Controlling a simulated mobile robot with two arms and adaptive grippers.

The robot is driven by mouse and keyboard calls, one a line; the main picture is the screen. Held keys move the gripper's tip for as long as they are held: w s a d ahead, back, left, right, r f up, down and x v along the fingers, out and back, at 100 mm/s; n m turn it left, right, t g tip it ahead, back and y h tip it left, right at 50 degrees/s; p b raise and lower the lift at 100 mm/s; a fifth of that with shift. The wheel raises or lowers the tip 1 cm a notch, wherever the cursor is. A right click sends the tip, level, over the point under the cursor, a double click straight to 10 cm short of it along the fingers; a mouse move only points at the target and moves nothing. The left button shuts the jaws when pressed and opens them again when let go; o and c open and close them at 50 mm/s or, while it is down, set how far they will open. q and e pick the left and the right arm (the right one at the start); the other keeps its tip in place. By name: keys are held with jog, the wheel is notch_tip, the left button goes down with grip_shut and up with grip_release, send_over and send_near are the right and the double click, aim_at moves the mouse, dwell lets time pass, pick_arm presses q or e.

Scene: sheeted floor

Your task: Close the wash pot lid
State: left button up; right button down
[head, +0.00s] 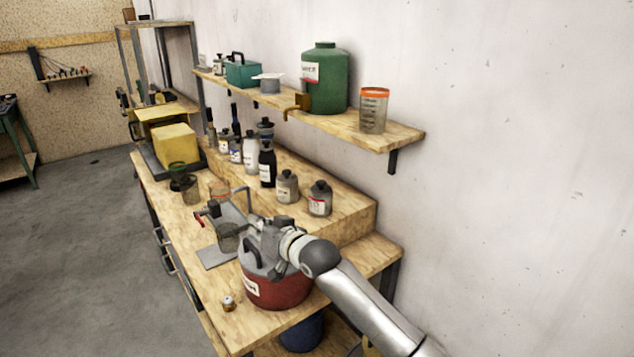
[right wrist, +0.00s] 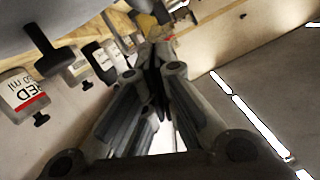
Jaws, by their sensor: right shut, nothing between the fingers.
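The wash pot (head: 277,292) is a red round pot with a white label, standing at the near end of the wooden bench. Its grey lid (head: 256,266) with a dark handle lies across the top. My right gripper (head: 262,228) is over the far side of the pot and hides part of the lid, so I cannot tell whether the lid is fully seated. In the right wrist view my right gripper (right wrist: 154,65) has its fingers together with nothing between them. My left gripper is not in view.
Several bottles, including a red-labelled one (head: 320,199), stand on the raised step behind the pot. A stand with a glass beaker (head: 228,238) is left of the pot. A wall shelf (head: 345,129) hangs above.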

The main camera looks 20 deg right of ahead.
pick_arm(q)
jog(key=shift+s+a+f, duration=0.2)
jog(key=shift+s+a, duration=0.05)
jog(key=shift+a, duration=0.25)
pick_arm(e)
jog(key=shift+s+a+f, duration=0.15)
jog(key=shift+a+f, duration=0.15)
jog(key=shift+f, duration=0.3)
jog(key=shift+s+a+f, duration=0.1)
jog(key=shift+a+f, duration=0.15)
jog(key=shift+f, duration=0.3)
jog(key=shift+f, duration=0.1)
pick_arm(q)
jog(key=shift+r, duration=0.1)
